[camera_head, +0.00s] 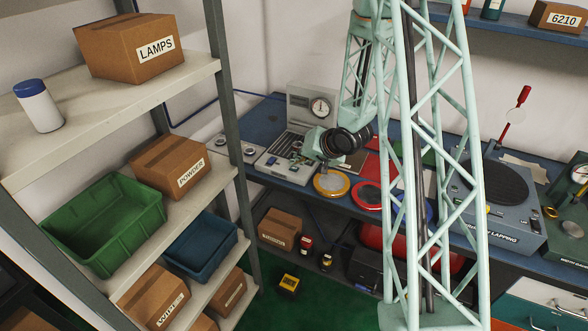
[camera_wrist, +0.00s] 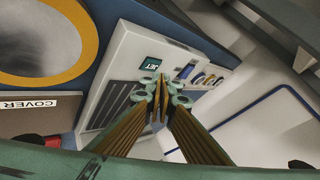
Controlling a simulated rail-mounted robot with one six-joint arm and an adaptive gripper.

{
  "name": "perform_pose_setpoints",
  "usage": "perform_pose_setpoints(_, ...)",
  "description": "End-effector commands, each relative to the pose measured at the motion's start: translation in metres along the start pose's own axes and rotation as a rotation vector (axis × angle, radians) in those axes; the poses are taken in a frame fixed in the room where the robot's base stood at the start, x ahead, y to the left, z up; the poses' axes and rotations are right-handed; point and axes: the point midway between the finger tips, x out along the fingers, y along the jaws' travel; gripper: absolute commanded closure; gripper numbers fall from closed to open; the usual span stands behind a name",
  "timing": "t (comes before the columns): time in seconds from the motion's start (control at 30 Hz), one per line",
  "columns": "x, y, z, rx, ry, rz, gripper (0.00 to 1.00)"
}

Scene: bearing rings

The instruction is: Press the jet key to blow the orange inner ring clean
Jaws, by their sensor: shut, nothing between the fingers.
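In the wrist view, my gripper (camera_wrist: 160,98) is shut and empty. Its fingertips are over a pale grey unit (camera_wrist: 118,62), just below and right of the green key marked JET (camera_wrist: 152,64). I cannot tell whether they touch the unit. In the head view, my wrist hangs over the right side of the grey bench unit (camera_head: 283,155), and the key cannot be made out there.
A yellow-rimmed dish (camera_head: 332,183) sits below my wrist, with a red-rimmed dish (camera_head: 367,197) to its right. A COVER label (camera_wrist: 30,104) shows in the wrist view. A lapping machine (camera_head: 490,205) stands right on the bench. A shelf rack (camera_head: 120,120) stands left.

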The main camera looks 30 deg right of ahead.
Motion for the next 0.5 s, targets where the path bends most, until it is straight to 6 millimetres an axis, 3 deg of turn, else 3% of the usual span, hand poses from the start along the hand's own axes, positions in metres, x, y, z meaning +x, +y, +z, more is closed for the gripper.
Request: perform_pose_setpoints(0.5,0.0061,0.0043,0.0045,0.0,0.0,0.0,1.0)
